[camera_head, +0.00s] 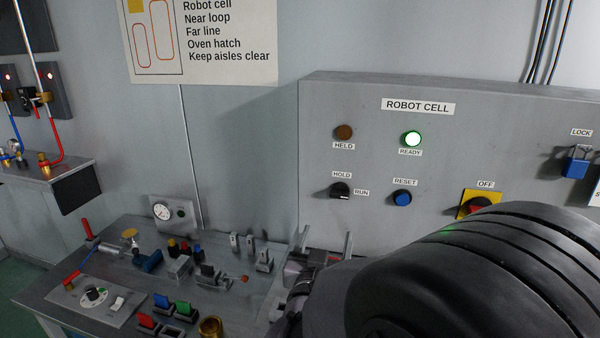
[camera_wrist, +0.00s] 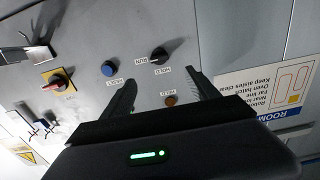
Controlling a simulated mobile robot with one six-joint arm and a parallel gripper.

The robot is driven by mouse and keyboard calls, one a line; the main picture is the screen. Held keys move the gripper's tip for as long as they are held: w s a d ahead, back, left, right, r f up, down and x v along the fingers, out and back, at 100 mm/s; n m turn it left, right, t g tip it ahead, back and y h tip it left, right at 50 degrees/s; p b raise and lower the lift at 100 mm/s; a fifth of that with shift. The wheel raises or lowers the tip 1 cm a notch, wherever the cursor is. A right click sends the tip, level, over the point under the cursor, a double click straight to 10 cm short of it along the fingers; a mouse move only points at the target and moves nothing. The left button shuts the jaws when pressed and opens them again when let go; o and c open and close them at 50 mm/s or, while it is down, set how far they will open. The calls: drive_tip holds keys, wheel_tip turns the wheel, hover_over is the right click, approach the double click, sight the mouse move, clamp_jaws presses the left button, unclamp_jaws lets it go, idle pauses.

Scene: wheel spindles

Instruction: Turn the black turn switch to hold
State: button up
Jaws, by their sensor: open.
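The black turn switch (camera_head: 341,190) is on the grey ROBOT CELL panel, with HOLD printed above it and RUN to its right. Its pointer appears turned toward RUN. The switch also shows in the wrist view (camera_wrist: 159,54), beyond the gap between my fingertips. My gripper (camera_head: 326,236) is open and empty, below the switch in the head view, partly hidden by my own dark arm. In the wrist view both fingers of my gripper (camera_wrist: 161,79) are spread apart and do not touch the switch.
The green READY lamp (camera_head: 412,139) is lit; the amber HELD lamp (camera_head: 344,132) is dark. A blue RESET button (camera_head: 402,198) and a red-on-yellow OFF switch (camera_head: 478,206) sit to the right. A bench (camera_head: 60,298) with several small fittings stands at lower left.

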sight(339, 196)
drive_tip(key=x, duration=0.8)
drive_tip(key=b+x, duration=0.1)
drive_tip(key=x, duration=0.7)
drive_tip(key=shift+w+d+r, duration=0.2)
drive_tip(key=shift+w+d, duration=0.05)
drive_tip(key=c, duration=1.4)
